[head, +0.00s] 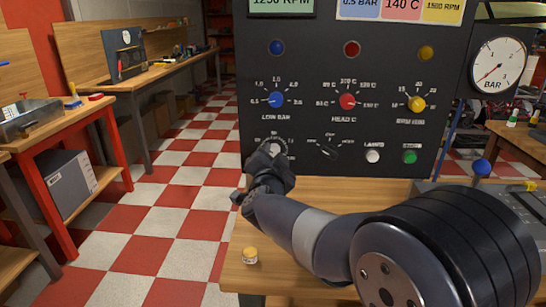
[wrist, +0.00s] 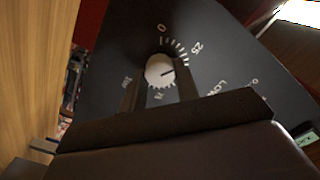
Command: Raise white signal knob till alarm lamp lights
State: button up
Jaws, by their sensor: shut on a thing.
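The white knob (head: 279,148) is at the lower left of the dark control panel (head: 315,110), mostly hidden behind my gripper (head: 270,160) in the head view. In the wrist view the white knob (wrist: 160,69) sits between the two fingers of my gripper (wrist: 160,88), which is shut on it. Blue (head: 277,47), red (head: 352,48) and yellow (head: 426,53) lamps sit in the panel's upper row and look dull; I cannot tell which is the alarm lamp.
Blue (head: 277,99), red (head: 347,101) and yellow (head: 417,104) knobs sit above. A black knob (head: 330,154), a white button (head: 372,156) and a green button (head: 410,157) are to the right. A small yellow-topped jar (head: 250,255) stands on the wooden bench. A BAR gauge (head: 498,65) hangs at right.

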jog(key=o, duration=1)
jog(key=shift+c, duration=0.2)
jog(key=shift+s, duration=0.15)
jog(key=s, duration=1)
jog(key=shift+s+a+p, duration=0.15)
jog(key=shift+s+p, duration=0.15)
jog(key=shift+p, duration=0.15)
jog(key=w+b, duration=0.1)
jog(key=w, duration=0.9)
jog(key=shift+w, duration=0.4)
jog(key=shift+n, duration=0.3)
